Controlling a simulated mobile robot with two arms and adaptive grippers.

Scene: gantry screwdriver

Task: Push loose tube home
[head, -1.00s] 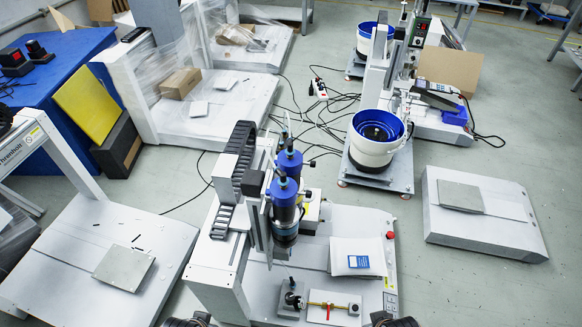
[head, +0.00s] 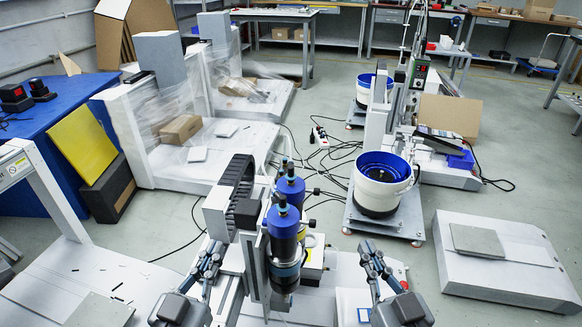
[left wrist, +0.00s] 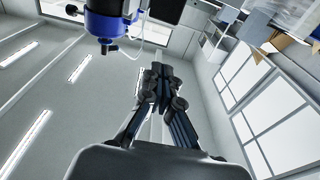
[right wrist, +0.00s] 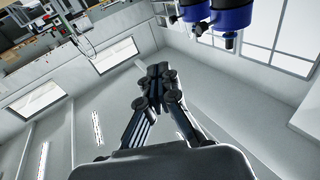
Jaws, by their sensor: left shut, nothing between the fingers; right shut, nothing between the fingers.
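My left gripper (head: 214,252) is raised with its fingers pointing up, left of the gantry column. Its shut, empty fingers also show in the left wrist view (left wrist: 162,72). My right gripper (head: 369,250) is raised the same way over the right part of the machine base, shut and empty, and shows in the right wrist view (right wrist: 158,72). Between them stands the gantry screwdriver with two blue-capped cylinders (head: 285,225). I cannot make out a loose tube in the current views. The front of the machine base is cut off by the lower edge.
A blue-and-white bowl feeder (head: 381,183) stands behind and to the right. Cables (head: 325,150) lie on the floor behind the machine. A low grey base (head: 505,262) is at right. A white-and-blue packet (head: 352,305) lies on the machine base near my right gripper.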

